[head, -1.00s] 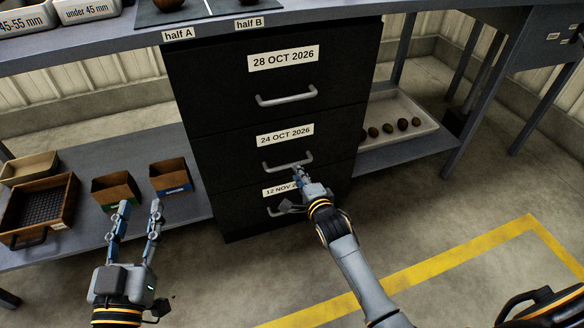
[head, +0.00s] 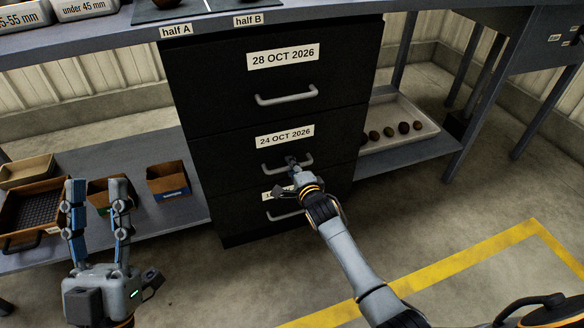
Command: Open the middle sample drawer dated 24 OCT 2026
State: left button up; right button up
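The middle drawer (head: 225,158) is dark, with a white label (head: 285,136) reading 24 OCT 2026. It looks closed, flush with the drawers above and below. Its grey bar handle (head: 273,168) is partly hidden by my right gripper (head: 292,162). The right gripper's fingertips are at the middle of that handle, and I cannot tell whether they are shut on it. My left gripper (head: 96,190) is open and empty, raised in front of the lower shelf at the left, well away from the drawers.
The top drawer (head: 215,92) is labelled 28 OCT 2026. The bottom drawer's handle (head: 284,214) shows, its label mostly hidden. Small boxes, including a cardboard one (head: 168,182), stand left. Floor in front is clear.

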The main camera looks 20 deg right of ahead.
grip_shut()
